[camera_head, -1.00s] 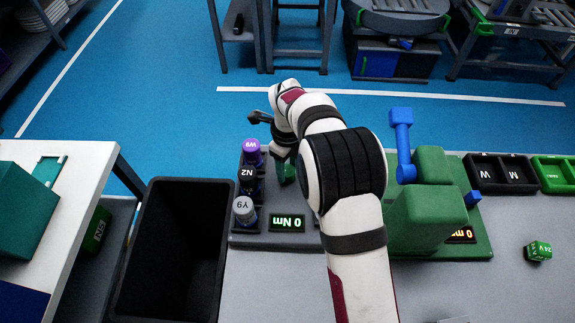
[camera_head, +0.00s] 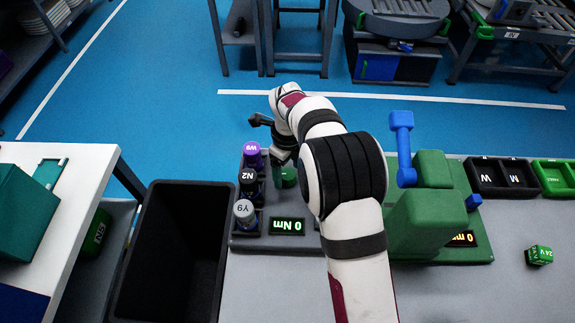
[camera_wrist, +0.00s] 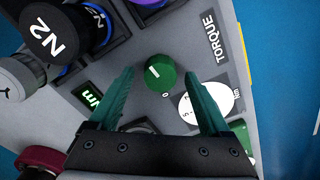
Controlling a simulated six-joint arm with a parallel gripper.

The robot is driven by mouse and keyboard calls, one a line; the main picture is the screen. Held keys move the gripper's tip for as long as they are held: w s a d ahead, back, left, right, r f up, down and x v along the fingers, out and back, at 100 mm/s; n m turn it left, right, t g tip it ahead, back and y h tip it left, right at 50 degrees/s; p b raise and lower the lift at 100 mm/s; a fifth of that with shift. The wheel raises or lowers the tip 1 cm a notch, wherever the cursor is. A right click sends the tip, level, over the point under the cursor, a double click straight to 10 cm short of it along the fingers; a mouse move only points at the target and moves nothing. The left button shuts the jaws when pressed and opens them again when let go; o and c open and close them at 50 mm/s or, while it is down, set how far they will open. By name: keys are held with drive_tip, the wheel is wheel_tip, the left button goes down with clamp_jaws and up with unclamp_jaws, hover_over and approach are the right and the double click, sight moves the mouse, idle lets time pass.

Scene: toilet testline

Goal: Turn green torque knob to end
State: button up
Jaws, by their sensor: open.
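The green torque knob (camera_wrist: 160,74) is a round green cylinder with a white mark on its top, on a grey panel. In the wrist view it sits between the tips of my open gripper (camera_wrist: 158,100), slightly beyond them, with gaps on both sides. A "0" is printed below it, and a round white dial face (camera_wrist: 208,106) and the word TORQUE (camera_wrist: 212,38) are beside it. The small display (camera_head: 287,226) reads 0 Nm.
Bottles marked W8 (camera_head: 252,154), N2 (camera_head: 248,181) and Y9 (camera_head: 245,213) stand in holders left of the knob. A black bin (camera_head: 165,255) is at the left. A green machine with a blue lever (camera_head: 403,150) is at the right.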

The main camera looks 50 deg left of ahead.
sight(288, 174)
wheel_tip(288, 174, up, 16)
drive_tip(key=shift+f, duration=0.15)
